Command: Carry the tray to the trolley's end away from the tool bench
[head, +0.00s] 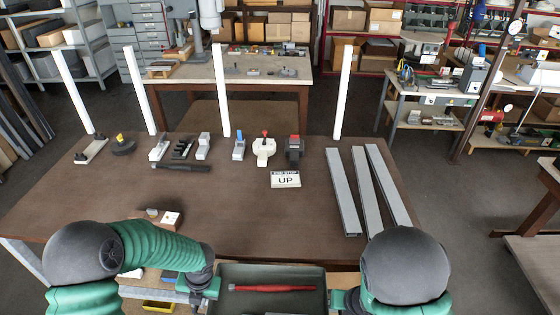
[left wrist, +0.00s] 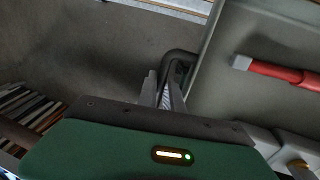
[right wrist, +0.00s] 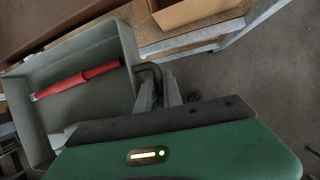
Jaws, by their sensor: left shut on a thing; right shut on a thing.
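The tray (head: 270,273) is grey-green with a raised rim and sits low at the front in the head view, close to the near edge of the brown table. A red tool (head: 272,288) lies in it. My left gripper (head: 216,288) is shut on the tray's dark handle at its left side; the handle also shows in the left wrist view (left wrist: 181,57). My right gripper (head: 336,298) is shut on the handle at the other side, seen in the right wrist view (right wrist: 152,70). I cannot tell which surface is the trolley.
The brown table (head: 240,205) holds grey profiles (head: 342,190), a sign reading UP (head: 285,180) and a row of small fixtures. White posts (head: 222,90) rise along its far side. A wooden bench (head: 540,260) stands at the right, with bare floor (head: 465,210) between.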

